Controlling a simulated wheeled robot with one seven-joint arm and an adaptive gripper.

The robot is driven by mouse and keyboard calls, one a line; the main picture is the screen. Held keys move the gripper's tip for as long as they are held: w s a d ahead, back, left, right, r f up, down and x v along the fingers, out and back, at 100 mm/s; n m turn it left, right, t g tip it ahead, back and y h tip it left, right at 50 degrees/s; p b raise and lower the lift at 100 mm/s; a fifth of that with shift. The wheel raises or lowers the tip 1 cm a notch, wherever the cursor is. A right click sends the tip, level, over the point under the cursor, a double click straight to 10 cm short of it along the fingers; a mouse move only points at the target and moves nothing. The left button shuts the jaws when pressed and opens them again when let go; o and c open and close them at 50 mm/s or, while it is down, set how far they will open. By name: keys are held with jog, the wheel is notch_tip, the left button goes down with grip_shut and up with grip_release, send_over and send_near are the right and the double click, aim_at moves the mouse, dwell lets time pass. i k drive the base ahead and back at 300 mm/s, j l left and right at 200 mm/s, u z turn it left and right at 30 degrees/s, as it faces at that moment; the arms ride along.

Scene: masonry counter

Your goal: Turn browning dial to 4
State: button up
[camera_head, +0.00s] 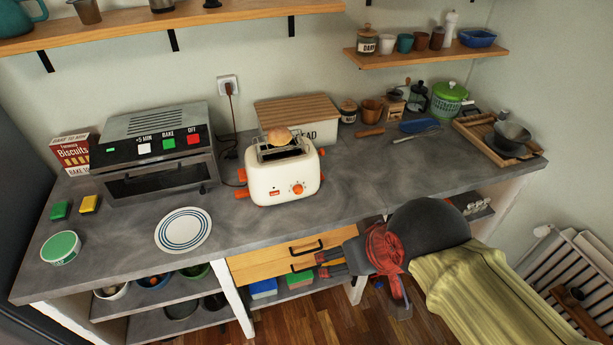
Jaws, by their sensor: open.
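A white toaster (283,177) with orange trim stands on the grey counter, left of the picture's middle. The round orange browning dial (298,188) is on its front face, towards the right. The dial's numbers and pointer are too small to read. A brown bread item (279,136) shows at the top of the toaster. My gripper (318,264) is open and empty, with its fingers pointing left. It is below the toaster in the picture, in front of the wooden drawers, and apart from the dial.
A toaster oven (155,155) stands left of the toaster, and a striped plate (183,230) lies in front of it. A bread box (297,115) is behind the toaster. The counter (350,185) right of the toaster is clear. Drawers (265,265) are below.

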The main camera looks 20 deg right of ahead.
aim_at(298, 189)
jog(key=k+j+u, duration=0.15)
jog(key=j, duration=0.25)
jog(key=j+u, duration=0.15)
jog(key=j, duration=0.3)
jog(key=k+j+u, duration=0.15)
jog(key=j, duration=0.3)
